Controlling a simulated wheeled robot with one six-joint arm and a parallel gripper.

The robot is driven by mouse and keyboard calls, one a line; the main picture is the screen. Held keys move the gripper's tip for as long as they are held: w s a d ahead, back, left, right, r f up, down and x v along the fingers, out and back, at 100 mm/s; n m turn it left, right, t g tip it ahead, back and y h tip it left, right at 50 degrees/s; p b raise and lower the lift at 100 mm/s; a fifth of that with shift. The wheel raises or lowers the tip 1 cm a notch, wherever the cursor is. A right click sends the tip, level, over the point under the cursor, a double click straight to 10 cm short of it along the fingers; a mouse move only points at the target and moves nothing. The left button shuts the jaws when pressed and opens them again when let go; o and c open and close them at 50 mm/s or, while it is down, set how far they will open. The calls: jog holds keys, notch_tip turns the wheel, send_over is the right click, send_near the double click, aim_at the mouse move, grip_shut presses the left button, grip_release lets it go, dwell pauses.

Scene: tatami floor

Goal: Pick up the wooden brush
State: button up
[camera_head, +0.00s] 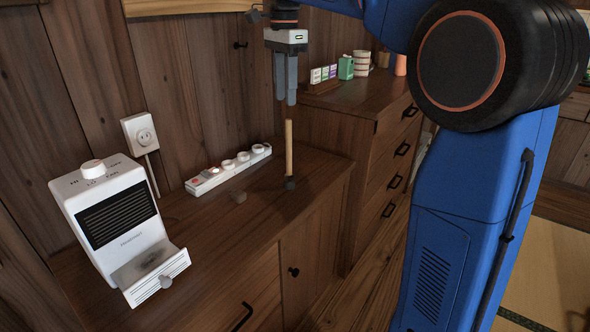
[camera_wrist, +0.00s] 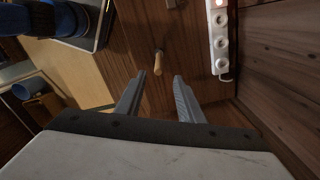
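The wooden brush (camera_head: 289,148) stands upright on the low wooden cabinet in the head view, its pale stick handle up and its dark head (camera_head: 290,184) on the top. My gripper (camera_head: 286,101) hangs above it, fingers pointing down, with the tips a little above the handle's upper end. In the wrist view the brush (camera_wrist: 158,64) shows end-on, near the gap between the two fingertips of my gripper (camera_wrist: 158,76). The fingers are apart with nothing between them. The brush looks untouched.
A white power strip (camera_head: 228,169) lies behind the brush by the wall. A small brown block (camera_head: 238,196) lies to its left. A white heater-like appliance (camera_head: 115,221) stands farther left. A taller drawer chest (camera_head: 362,102) with cups and small boxes stands close on the right.

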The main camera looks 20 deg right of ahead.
send_over(289, 155)
notch_tip(289, 155, down, 11)
jog(key=shift+w+f, duration=0.2)
jog(key=shift+f, duration=1.25)
jog(key=shift+w+f, duration=0.2)
jog(key=shift+f, duration=1.25)
grip_shut()
